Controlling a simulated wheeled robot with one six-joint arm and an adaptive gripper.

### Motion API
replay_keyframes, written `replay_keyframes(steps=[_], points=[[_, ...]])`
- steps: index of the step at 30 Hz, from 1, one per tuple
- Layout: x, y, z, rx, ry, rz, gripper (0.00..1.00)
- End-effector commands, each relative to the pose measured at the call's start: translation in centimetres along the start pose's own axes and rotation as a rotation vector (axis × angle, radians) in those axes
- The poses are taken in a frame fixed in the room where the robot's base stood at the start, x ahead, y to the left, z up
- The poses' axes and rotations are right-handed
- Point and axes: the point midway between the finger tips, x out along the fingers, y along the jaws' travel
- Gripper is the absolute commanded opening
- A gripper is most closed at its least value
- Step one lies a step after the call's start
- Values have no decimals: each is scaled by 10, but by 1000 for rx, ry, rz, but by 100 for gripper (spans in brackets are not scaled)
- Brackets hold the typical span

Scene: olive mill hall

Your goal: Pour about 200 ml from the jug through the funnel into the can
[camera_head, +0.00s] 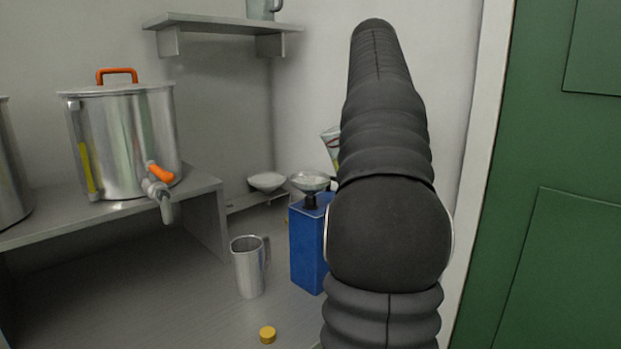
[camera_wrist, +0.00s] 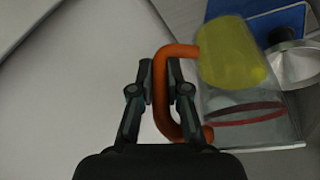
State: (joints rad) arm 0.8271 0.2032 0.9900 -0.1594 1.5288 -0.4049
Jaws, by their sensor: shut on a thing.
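My gripper (camera_wrist: 160,95) is shut on the orange handle (camera_wrist: 162,95) of a clear jug (camera_wrist: 285,130) with yellow liquid in it and a dark red band around it. In the head view a strip of the jug (camera_head: 331,142) shows beside my arm, which hides the rest and my gripper; it looks tilted. The blue can (camera_head: 308,245) stands upright on the bench with the funnel (camera_head: 310,181) in its top. In the wrist view the can (camera_wrist: 272,25) and funnel (camera_wrist: 298,64) are just beyond the jug. I see no stream of liquid.
A metal pitcher (camera_head: 248,270) stands left of the can, and a yellow cap (camera_head: 267,334) lies in front. A pale bowl (camera_head: 267,181) is behind. A steel tank (camera_head: 125,140) with a tap stands on a raised bench at left. A wall shelf (camera_head: 220,23) is above.

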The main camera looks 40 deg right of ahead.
Motion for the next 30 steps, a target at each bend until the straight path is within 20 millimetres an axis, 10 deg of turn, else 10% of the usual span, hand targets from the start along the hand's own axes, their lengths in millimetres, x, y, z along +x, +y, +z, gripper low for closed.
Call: replay_keyframes(steps=[30], points=[[33,8,15,120,61,-291,0]])
